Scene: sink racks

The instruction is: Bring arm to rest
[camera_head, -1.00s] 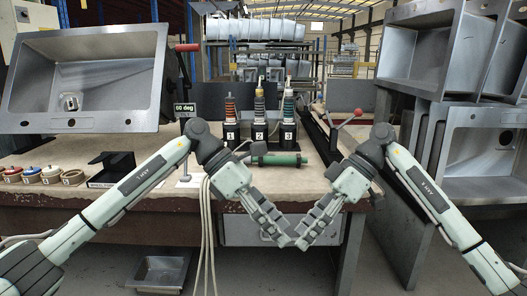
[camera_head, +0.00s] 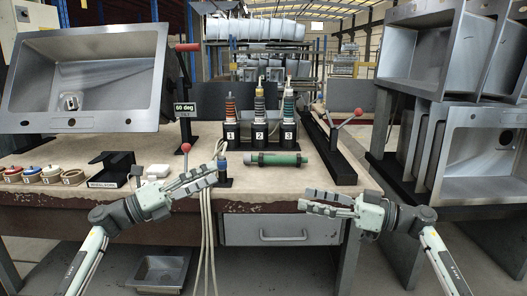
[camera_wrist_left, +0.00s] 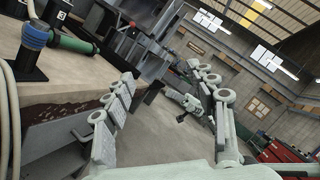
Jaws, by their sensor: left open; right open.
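My left gripper (camera_head: 203,178) is open and empty in the head view, just in front of the bench's front edge. In the left wrist view its two fingers (camera_wrist_left: 160,92) stand wide apart with nothing between them. My right gripper (camera_head: 312,199) is open and empty in the head view, in front of the bench edge above the drawer, its fingers pointing left. The two grippers are apart. In the left wrist view, an arm that looks like my right one (camera_wrist_left: 184,100) shows beyond the left fingers.
The bench (camera_head: 350,183) carries a green cylinder (camera_head: 278,159), several numbered tool holders (camera_head: 259,132), small numbered pots (camera_head: 51,174) and a tilted steel sink (camera_head: 88,78). Stacked sinks (camera_head: 482,150) stand at the right. A drawer (camera_head: 283,230) is below. Cables (camera_head: 207,240) hang behind my left gripper.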

